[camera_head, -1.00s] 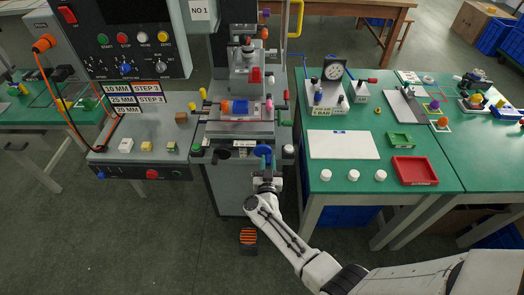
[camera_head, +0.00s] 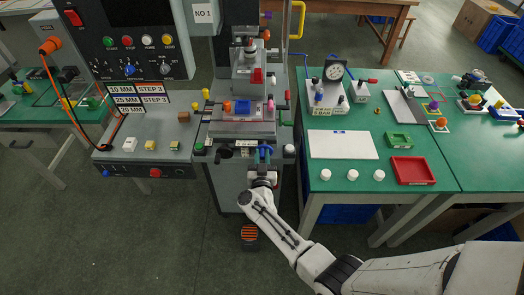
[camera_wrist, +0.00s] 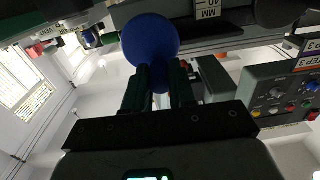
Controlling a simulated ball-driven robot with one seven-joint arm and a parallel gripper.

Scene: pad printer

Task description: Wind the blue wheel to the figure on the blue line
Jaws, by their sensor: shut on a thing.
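The blue wheel (camera_head: 267,148) is on the front of the grey pad printer, below its work table (camera_head: 242,131). My gripper (camera_head: 264,160) reaches it from below. In the wrist view the blue wheel (camera_wrist: 150,40) shows as a round blue shape at the tips of my gripper (camera_wrist: 160,75), whose fingers are shut on part of it. Just which part is hidden. A white scale plate (camera_wrist: 208,14) marked in MM shows beside the wheel. Cards (camera_head: 127,100) on the left panel read 10 MM, 25 MM and 20 MM; their line colours are too small to tell.
A black knob (camera_head: 224,152) sits left of the wheel, with a green button (camera_head: 199,148) and white button (camera_head: 290,149) at the table's front corners. The control cabinet (camera_head: 135,165) stands left. A green bench (camera_head: 340,185) with trays and white discs stands right.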

